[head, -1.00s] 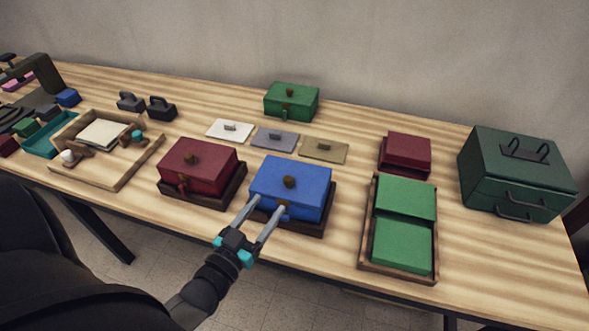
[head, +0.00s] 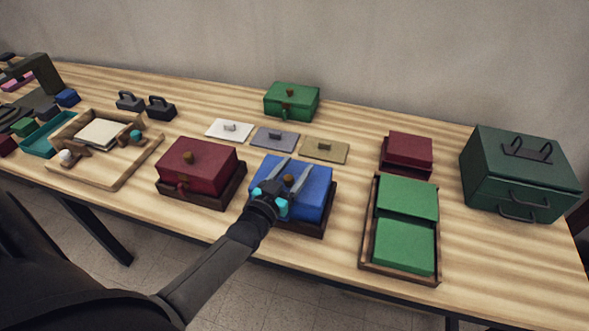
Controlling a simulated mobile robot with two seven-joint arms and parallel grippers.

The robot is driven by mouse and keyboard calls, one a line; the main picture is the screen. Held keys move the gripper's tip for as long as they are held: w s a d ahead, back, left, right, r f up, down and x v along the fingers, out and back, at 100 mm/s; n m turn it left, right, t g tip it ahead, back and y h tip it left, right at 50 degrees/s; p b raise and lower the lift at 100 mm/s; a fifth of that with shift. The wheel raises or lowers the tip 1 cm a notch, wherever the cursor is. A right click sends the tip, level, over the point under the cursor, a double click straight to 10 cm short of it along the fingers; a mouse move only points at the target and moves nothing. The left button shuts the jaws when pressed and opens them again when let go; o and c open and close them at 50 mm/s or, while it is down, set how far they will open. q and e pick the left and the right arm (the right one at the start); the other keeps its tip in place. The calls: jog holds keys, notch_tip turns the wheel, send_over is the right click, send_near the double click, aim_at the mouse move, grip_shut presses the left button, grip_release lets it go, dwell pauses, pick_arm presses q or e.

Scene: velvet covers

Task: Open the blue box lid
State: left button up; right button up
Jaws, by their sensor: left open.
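The blue box (head: 314,199) sits shut on a dark wooden base near the table's front edge, in the middle of the head view. My left gripper (head: 293,172) is over the lid, its two fingers spread and pointing toward the back. The brass knob (head: 289,181) on the lid shows between the open fingers. I cannot tell whether the fingers touch the knob or lid. My left wrist hides the front of the box. My right gripper is not in view.
A red box (head: 199,167) stands just left of the blue one. A green-lined tray (head: 367,247) lies to the right, a dark green chest (head: 520,175) farther right. Flat plates (head: 325,150) and a green box (head: 292,101) are behind. Some bare table lies between them.

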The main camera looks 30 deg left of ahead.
pick_arm(q)
grip_shut()
dwell(0.6)
dwell(0.9)
